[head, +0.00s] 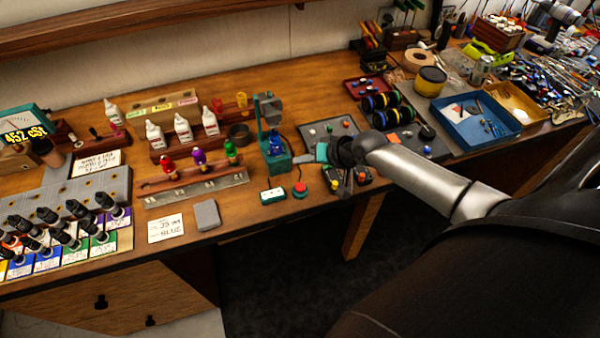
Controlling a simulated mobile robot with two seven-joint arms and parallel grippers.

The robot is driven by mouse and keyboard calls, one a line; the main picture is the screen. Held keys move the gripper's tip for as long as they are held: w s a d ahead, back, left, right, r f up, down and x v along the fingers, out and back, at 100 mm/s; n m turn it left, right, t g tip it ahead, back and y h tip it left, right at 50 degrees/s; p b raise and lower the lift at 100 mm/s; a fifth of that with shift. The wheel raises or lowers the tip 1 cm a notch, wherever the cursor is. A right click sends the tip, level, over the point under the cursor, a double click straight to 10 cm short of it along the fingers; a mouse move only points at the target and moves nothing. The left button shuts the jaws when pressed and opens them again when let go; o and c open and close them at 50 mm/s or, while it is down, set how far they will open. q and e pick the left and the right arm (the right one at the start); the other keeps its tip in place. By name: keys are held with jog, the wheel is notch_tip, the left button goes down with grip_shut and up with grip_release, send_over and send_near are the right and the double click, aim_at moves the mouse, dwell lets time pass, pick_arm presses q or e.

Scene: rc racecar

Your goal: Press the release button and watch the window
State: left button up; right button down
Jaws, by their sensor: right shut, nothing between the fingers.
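A red round button (300,190) sits near the front edge of the bench, with a cable rising from it. Just left of it is a small white box with a greenish display window (272,195); its reading is too small to make out. Behind them a teal stand (266,110) holds a blue part (275,142). My right gripper (304,158) is shut and empty. It comes in from the right, beside the stand's right side and above and behind the red button, apart from the button. My left gripper is out of view.
Bottles and a rack of red, purple and green-capped parts (195,175) stand left of the stand. A grey block (206,215) and a note card (166,228) lie in front. A blue tray (475,120) is at right.

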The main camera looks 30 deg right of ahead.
jog(key=shift+f, duration=0.15)
jog(key=b, duration=0.8)
send_over(303, 189)
notch_tip(303, 189, down, 8)
jog(key=shift+r, duration=0.15)
jog(key=shift+f, duration=0.45)
jog(key=shift+f, duration=0.15)
dwell(1.0)
jog(key=shift+w+f+b, duration=0.1)
jog(key=shift+f+b, duration=0.15)
jog(key=shift+b, duration=0.1)
